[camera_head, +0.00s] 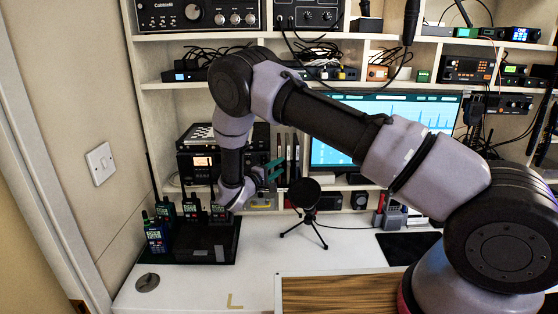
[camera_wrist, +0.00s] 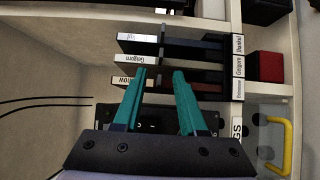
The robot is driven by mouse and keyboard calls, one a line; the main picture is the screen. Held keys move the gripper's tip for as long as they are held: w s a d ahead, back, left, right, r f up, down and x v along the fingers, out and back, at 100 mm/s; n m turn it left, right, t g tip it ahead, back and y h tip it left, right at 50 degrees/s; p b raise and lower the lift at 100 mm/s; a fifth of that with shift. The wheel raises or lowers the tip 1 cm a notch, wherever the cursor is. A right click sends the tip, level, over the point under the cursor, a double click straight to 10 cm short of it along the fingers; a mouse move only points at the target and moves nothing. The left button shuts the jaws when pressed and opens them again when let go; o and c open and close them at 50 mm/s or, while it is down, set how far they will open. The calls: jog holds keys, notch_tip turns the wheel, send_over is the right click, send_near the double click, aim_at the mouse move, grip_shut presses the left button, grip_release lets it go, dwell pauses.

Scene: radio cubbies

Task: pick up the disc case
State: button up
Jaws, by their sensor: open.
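Several slim dark cases stand side by side in a cubby (camera_head: 287,146); I cannot tell which one is the disc case. In the wrist view they appear as dark bars with white lettered labels at both ends, the nearest case (camera_wrist: 208,88) lying just past the fingers. My gripper (camera_head: 274,168) has teal fingers and shows in the wrist view (camera_wrist: 160,75). It is open, with nothing held between the fingers. Its tips overlap the nearest case in the picture; I cannot tell whether they touch it.
A grey box with a yellow handle (camera_wrist: 285,146) is close beside my gripper, at right in the wrist view. A microphone on a tripod (camera_head: 304,196) and handheld radios (camera_head: 156,238) stand on the white desk.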

jog(key=shift+w+d, duration=0.3)
jog(key=shift+w, duration=0.1)
grip_shut()
dwell(1.2)
